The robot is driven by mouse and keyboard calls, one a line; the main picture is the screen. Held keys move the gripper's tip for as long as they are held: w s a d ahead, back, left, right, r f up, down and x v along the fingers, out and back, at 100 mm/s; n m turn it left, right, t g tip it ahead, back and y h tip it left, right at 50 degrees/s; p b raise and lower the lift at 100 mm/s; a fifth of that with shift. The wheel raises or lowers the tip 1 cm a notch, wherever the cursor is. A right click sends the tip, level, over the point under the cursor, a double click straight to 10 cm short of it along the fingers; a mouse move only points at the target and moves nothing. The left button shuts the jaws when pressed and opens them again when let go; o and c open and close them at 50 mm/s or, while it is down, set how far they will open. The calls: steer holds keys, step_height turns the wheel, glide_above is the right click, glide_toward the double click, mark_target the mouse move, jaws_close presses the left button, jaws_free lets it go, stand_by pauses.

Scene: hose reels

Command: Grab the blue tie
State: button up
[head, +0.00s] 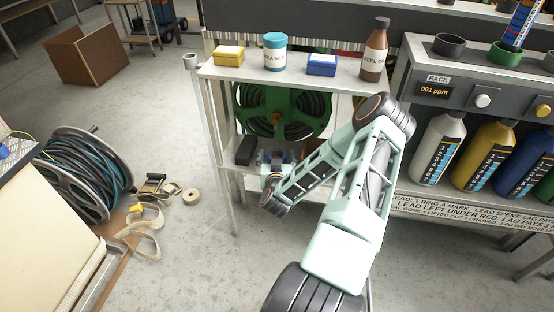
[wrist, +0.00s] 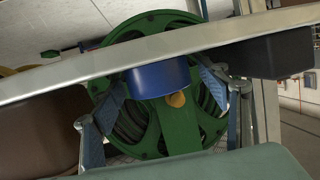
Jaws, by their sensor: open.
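A blue rounded piece (wrist: 158,77), which looks like the blue tie, sits between my open fingers in the wrist view. A pale shelf edge bar crosses part of it. I cannot tell if the fingers touch it. In the head view a small blue patch (head: 281,155) shows at the lower shelf by my gripper (head: 275,166), partly hidden by the arm. My gripper (wrist: 162,84) also shows in the wrist view, its two blue fingers spread and empty.
A green hose reel (head: 283,110) stands behind on the lower shelf. A black box (head: 245,150) lies left of my gripper. The upper shelf (head: 255,74) with a yellow box, blue box (head: 321,65), teal can and brown bottle (head: 373,50) is above. Floor at left is partly clear.

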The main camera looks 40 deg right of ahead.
steer(key=shift+c, duration=0.7)
steer(key=c, duration=1.1)
steer(key=shift+r, duration=0.15)
